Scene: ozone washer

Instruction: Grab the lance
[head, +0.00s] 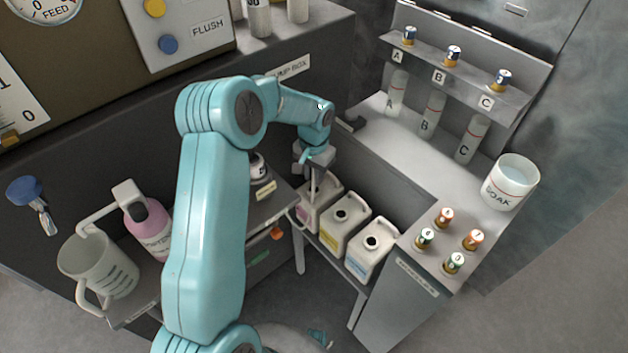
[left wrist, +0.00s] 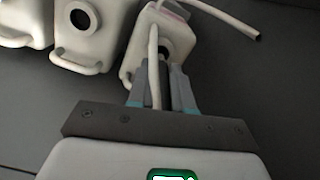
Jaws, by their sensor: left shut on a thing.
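The lance is a thin pale tube (left wrist: 153,65) that runs between the fingers of my left gripper (left wrist: 160,88) in the left wrist view. The fingers are shut on it. In the head view my left gripper (head: 314,167) is above the pink-labelled jug (head: 318,203), with the lance (head: 312,188) hanging down toward that jug. The same jug shows in the left wrist view (left wrist: 135,60), its dark mouth beside the lance. I cannot tell whether the lance tip is inside the mouth. My right gripper is not in view.
A yellow-labelled jug (head: 343,224) and a blue-labelled jug (head: 371,250) stand beside it on the low shelf. A pale hose with a dark end (left wrist: 235,24) lies past the jug. The counter (head: 425,180) with a SOAK tub (head: 511,183) borders the right.

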